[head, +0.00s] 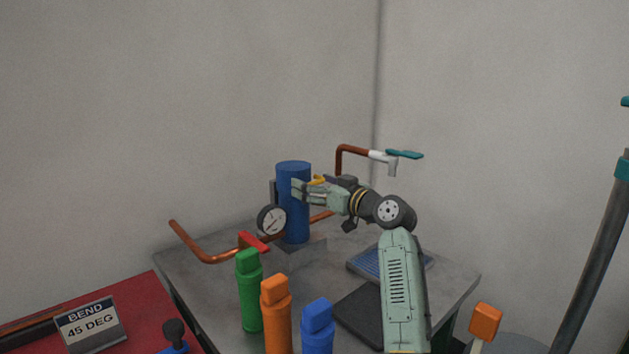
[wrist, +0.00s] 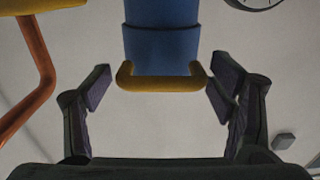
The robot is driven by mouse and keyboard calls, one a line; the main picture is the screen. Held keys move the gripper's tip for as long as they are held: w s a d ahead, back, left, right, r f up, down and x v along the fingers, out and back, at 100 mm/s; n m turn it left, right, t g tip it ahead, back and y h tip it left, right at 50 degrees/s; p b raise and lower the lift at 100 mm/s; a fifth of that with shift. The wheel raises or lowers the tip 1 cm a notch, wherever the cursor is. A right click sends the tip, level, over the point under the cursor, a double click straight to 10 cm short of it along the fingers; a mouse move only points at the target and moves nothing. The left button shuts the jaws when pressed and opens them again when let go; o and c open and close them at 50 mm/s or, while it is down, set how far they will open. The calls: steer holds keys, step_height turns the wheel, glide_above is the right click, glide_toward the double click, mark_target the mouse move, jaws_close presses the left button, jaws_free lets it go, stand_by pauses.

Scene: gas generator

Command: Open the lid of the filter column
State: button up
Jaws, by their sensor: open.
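The filter column is a blue upright cylinder (head: 295,222) on the grey table, with its lid (head: 293,166) on top and no gap visible. In the wrist view the blue body (wrist: 162,35) comes in from the top edge. A yellow bar handle (wrist: 161,83) stands out from it. My gripper (wrist: 165,92) is open, one dark finger on each side of the handle. The fingers look apart from the handle. In the head view my gripper (head: 306,190) is beside the upper right of the column and partly covers it.
A gauge (head: 272,220) and a copper pipe (head: 205,257) with a red handle (head: 253,241) stand left of the column. Green (head: 249,290), orange (head: 276,315) and blue (head: 318,327) bottles stand in front. A teal-handled tap (head: 404,154) is behind my arm.

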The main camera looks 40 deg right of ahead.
steer(key=shift+c, duration=0.6)
steer(key=c, duration=1.3)
steer(key=shift+r, duration=0.1)
